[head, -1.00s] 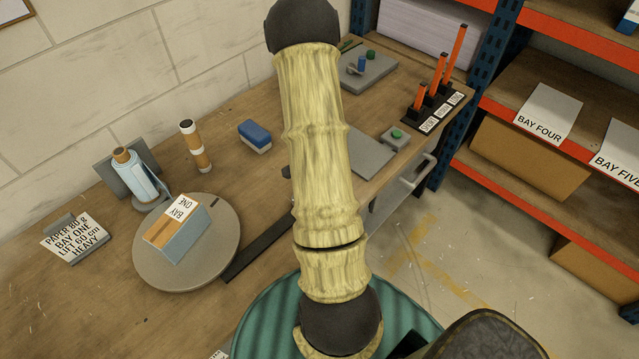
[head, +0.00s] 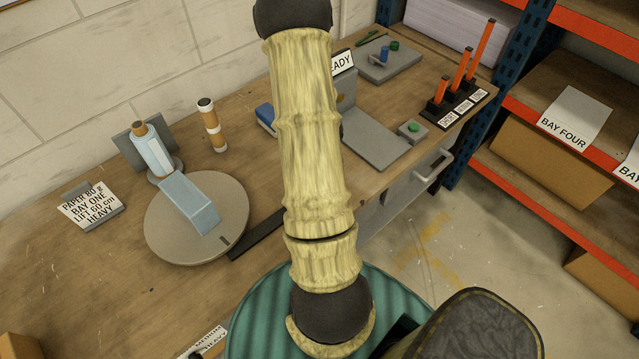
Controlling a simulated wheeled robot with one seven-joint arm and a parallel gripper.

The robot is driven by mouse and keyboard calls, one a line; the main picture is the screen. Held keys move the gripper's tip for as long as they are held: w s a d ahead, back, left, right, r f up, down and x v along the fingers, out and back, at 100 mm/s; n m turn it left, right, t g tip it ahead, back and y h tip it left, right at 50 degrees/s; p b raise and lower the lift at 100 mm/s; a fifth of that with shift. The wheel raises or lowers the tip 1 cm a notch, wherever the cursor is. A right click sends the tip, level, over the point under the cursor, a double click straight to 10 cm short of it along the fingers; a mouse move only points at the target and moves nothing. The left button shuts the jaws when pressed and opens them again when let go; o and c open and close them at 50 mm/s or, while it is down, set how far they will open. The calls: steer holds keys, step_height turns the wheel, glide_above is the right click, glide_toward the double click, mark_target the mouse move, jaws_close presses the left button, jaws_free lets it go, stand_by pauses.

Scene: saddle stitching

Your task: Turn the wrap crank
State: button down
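A round grey turntable (head: 165,240) sits on the wooden bench at the left. A pale blue block (head: 190,203) lies on it, and no label shows on it. A roll of light blue film (head: 154,155) stands upright behind the turntable. A small blue upright knob (head: 384,54) and a green button (head: 394,45) sit on a grey plate (head: 385,68) at the back right. I cannot tell for certain which part is the wrap crank. My gripper is out of view. My pale arm crosses the middle and hides part of the bench.
A brown and white roll (head: 213,126) and a partly hidden blue object (head: 265,116) stand on the bench. A sign (head: 90,205) is at the left. Orange uprights (head: 466,62) stand at the right bench edge. Orange shelving (head: 568,165) is at the right.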

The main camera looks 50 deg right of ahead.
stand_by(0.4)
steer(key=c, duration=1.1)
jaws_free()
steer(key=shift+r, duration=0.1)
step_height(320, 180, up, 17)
steer(key=p, duration=0.3)
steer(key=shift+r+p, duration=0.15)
steer(key=shift+p, duration=0.2)
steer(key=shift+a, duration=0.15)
